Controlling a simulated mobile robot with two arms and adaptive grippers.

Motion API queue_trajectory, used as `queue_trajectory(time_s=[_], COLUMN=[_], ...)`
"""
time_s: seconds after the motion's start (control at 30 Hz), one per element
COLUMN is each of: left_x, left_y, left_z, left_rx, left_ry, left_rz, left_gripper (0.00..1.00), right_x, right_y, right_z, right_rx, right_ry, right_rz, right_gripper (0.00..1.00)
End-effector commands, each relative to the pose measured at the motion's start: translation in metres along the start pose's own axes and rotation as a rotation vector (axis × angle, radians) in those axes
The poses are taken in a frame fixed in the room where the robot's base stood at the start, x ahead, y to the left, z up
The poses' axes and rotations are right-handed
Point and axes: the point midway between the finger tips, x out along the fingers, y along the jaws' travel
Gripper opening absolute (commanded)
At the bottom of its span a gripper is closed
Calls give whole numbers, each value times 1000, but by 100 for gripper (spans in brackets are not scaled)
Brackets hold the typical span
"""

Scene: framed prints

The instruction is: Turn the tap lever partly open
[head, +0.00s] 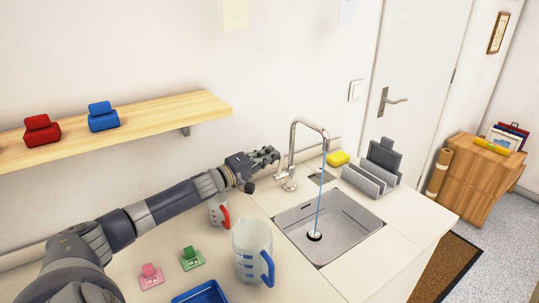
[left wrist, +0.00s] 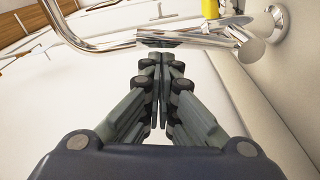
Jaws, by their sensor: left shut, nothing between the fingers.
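The chrome tap (head: 294,150) stands at the back edge of the sink (head: 335,238), its spout arching over the basin. A thin blue stream of water (head: 320,195) runs from the spout down to the drain. The tap lever is small and hard to make out in the head view. My left gripper (head: 272,156) is shut and empty, just left of the tap. In the left wrist view its closed fingertips (left wrist: 161,62) point at the chrome tap parts (left wrist: 160,38); I cannot tell whether they touch. My right gripper is not in view.
A measuring jug (head: 252,250), a small red-handled cup (head: 218,210), pink (head: 150,276) and green (head: 191,258) clips and a blue tray (head: 203,293) occupy the counter. A yellow sponge (head: 338,158) and grey rack (head: 371,180) stand behind the sink. A wooden shelf (head: 160,115) is above my arm.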

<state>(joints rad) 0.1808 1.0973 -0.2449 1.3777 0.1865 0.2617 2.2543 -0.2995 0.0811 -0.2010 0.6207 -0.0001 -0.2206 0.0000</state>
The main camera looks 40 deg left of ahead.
Motion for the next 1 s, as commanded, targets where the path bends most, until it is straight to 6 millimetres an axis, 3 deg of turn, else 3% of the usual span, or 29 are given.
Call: queue_trajectory(time_s=[0.53,1.0], left_x=[-2,-5], left_y=[1,10], left_z=[4,31], left_rx=[9,255], left_ry=[1,0], left_rz=[1,35], left_gripper=[0,0], right_x=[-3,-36], right_y=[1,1], right_z=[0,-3], right_rx=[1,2], right_ry=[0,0], right_rz=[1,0], right_gripper=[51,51])
